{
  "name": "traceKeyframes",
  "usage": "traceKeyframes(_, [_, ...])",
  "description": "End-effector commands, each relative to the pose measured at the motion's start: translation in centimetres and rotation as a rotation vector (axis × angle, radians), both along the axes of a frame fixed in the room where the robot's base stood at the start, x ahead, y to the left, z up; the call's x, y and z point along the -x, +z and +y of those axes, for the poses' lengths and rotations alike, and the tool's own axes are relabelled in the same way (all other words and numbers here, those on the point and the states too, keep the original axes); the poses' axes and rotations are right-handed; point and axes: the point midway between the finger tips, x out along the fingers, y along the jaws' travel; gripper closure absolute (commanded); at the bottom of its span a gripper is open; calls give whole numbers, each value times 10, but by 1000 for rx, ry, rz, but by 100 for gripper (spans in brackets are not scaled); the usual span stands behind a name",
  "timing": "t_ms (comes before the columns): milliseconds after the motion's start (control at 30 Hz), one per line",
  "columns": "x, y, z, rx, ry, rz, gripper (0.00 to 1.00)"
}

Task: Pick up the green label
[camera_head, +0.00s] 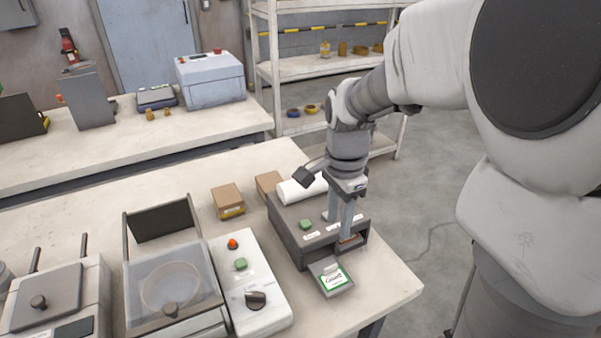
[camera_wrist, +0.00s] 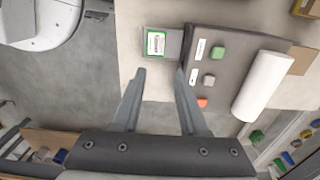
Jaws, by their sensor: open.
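The green label (camera_head: 334,279) is a white card with a green border and dark print. It lies on a small grey tray (camera_head: 345,290) at the front of a dark grey label printer (camera_head: 291,234). In the wrist view the label (camera_wrist: 156,43) lies beyond my fingertips, above and between them in the picture. My gripper (camera_head: 343,233) points down with its fingers apart and empty, in front of the printer's face in the head view. The open gripper (camera_wrist: 160,72) also shows in the wrist view, apart from the label.
A white paper roll (camera_head: 301,188) lies on top of the printer. Left of it stand a white control box (camera_head: 262,309) with a knob and a clear-lidded machine (camera_head: 170,275). Two small cardboard boxes (camera_head: 228,198) sit behind. The table's right corner (camera_head: 405,290) is clear.

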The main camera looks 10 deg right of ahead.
Motion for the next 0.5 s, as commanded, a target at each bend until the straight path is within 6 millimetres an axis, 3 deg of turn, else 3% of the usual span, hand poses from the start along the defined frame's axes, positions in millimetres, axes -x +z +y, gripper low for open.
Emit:
traceKeyframes(33, [1,-15,0,0,0,6,57])
traceKeyframes(300, [1,-72,0,0,2,4,57])
traceKeyframes(500, [0,-92,1,0,3,1,57])
